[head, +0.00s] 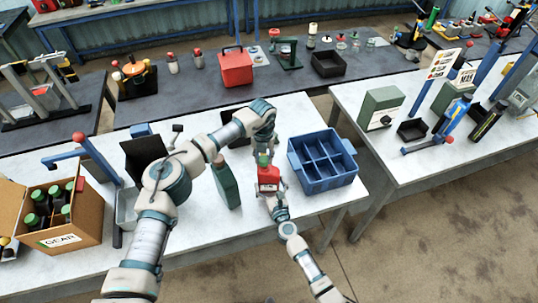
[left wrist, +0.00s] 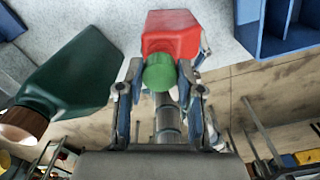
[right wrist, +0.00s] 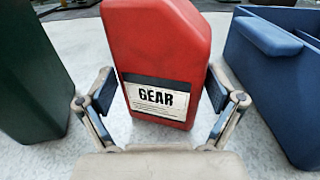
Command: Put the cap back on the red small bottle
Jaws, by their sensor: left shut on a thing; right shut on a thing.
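The small red bottle (head: 268,178) stands upright on the white table; its GEAR label faces the right wrist camera (right wrist: 158,95). My right gripper (head: 270,190) is shut on the bottle's lower body, with a finger on each side in the right wrist view (right wrist: 162,95). The green cap (head: 264,159) is at the top of the bottle and also shows in the left wrist view (left wrist: 160,72). My left gripper (left wrist: 160,88) is shut on the cap from above. The cap hides the neck, so I cannot tell whether it is seated.
A dark green bottle (head: 226,186) with a brown cap (left wrist: 20,125) stands close on the left. A blue divided crate (head: 322,182) is close on the right. A cardboard box (head: 90,215) of green-capped bottles stands at far left. The table front is mostly clear.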

